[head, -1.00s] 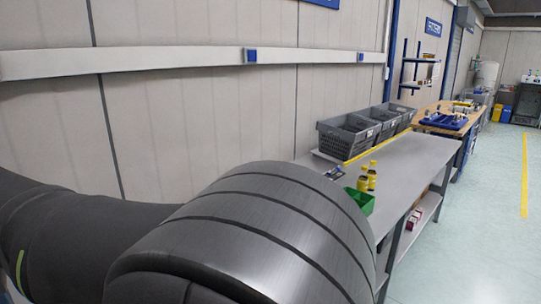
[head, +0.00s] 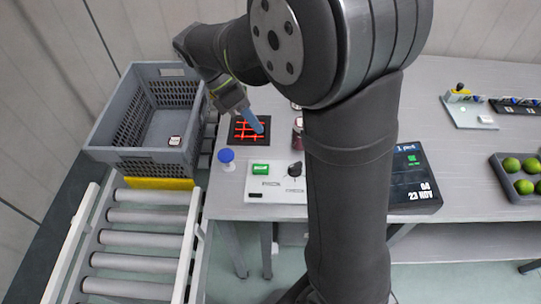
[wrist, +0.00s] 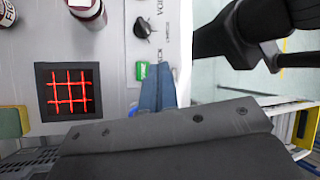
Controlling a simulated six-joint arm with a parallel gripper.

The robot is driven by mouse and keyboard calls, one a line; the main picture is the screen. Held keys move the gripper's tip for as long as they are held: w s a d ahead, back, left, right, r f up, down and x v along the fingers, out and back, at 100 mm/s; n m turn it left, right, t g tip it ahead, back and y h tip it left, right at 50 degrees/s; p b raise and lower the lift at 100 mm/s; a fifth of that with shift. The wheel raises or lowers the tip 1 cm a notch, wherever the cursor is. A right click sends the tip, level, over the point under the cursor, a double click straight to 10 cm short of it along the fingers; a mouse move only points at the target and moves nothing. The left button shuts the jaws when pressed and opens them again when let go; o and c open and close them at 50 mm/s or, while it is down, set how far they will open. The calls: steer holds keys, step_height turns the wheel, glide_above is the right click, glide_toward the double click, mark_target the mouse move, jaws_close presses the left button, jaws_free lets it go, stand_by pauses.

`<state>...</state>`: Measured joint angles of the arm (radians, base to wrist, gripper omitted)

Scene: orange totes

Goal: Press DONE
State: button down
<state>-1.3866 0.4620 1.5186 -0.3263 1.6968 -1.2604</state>
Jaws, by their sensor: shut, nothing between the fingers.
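A white control panel (head: 276,184) lies on the grey bench. It has a green button (head: 260,168) with marking too small to read and a black knob (head: 295,169). My gripper (head: 259,129) is shut and empty, its blue fingers pointing down above the bench, behind the panel in the head view. In the wrist view my gripper's blue fingers (wrist: 158,69) appear just right of the green button (wrist: 142,71), with the knob (wrist: 146,27) above. I cannot tell the height of the fingertips; no contact with the button shows.
A black square with a red grid (head: 238,136), a blue-topped item (head: 226,156) and a dark red jar (head: 298,138) stand near the panel. A grey crate (head: 108,155) is left, beyond a roller conveyor (head: 140,217). A display (head: 416,175) and lime tray (head: 500,178) are right.

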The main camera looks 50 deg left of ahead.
steer(key=n+t+h, duration=0.2)
glide_above(257, 167)
steer(key=shift+f, duration=2.1)
steer(key=shift+f, duration=4.35)
steer(key=shift+f, duration=0.1)
steer(key=shift+f, duration=0.35)
steer(key=shift+f, duration=0.5)
steer(key=shift+r, duration=0.95)
